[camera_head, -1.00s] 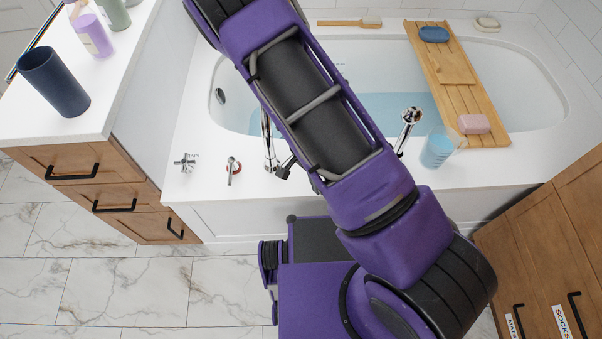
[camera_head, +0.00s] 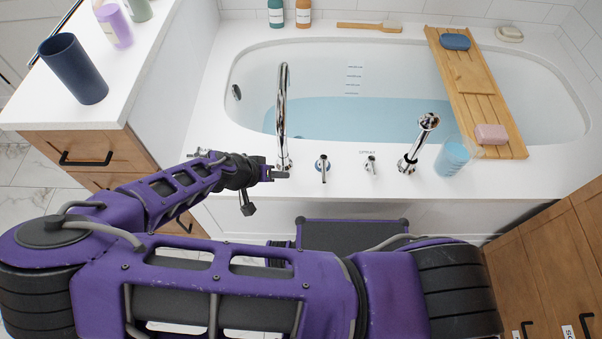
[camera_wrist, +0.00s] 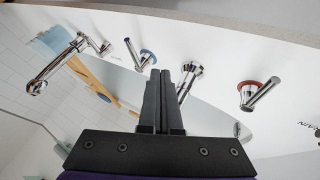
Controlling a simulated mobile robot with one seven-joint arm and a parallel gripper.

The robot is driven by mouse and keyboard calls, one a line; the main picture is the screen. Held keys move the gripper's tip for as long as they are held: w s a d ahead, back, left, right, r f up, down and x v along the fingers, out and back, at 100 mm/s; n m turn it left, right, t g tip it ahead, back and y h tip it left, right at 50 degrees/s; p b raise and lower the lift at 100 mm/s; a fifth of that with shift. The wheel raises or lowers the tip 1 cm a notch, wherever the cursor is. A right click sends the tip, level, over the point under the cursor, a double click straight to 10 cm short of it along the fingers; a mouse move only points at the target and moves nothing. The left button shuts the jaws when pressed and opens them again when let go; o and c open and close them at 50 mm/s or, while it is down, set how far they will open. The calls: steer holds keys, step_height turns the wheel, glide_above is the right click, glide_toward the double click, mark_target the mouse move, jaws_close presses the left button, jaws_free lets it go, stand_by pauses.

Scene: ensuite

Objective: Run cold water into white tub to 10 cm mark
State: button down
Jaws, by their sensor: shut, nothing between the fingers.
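The white tub (camera_head: 300,78) holds pale blue water (camera_head: 310,115). Several level marks (camera_head: 354,80) are on its far inner wall; the waterline lies just below the lowest one seen, and its number is too small to read. I see no stream from the chrome spout (camera_head: 283,105). A blue-ringed lever tap (camera_head: 322,168) stands right of the spout and shows in the wrist view (camera_wrist: 147,57). The red-ringed lever tap (camera_wrist: 255,92) shows in the wrist view, but my arm hides it in the head view. My gripper (camera_head: 284,174) is shut and empty, near the spout's base; contact is unclear.
A smaller lever (camera_head: 370,165) and a hand shower (camera_head: 418,140) stand further right. A cup with blue contents (camera_head: 455,157) is beside a wooden bath tray (camera_head: 480,105) holding pink soap (camera_head: 491,134). A vanity (camera_head: 115,95) bounds the left, a wooden cabinet (camera_head: 555,255) the right.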

mark_target(323, 177)
steer(key=b+x, duration=0.1)
steer(key=x, duration=0.9)
steer(key=shift+s+d, duration=0.1)
steer(key=shift+d, duration=0.1)
steer(key=shift+d+r, duration=0.25)
steer(key=shift+d, duration=0.3)
steer(key=shift+d+r, duration=0.25)
steer(key=shift+d, duration=0.3)
steer(key=shift+d+r, duration=0.1)
steer(key=shift+d, duration=0.5)
steer(key=shift+d, duration=0.2)
steer(key=n, duration=0.1)
steer(key=d+n+t+y, duration=0.1)
steer(key=shift+s+n+p, duration=0.3)
steer(key=shift+n+p, duration=0.05)
steer(key=shift+n, duration=0.05)
steer(key=shift+s+d, duration=0.1)
steer(key=shift+d, duration=0.6)
steer(key=shift+a+b, duration=0.15)
steer(key=shift+b, duration=0.15)
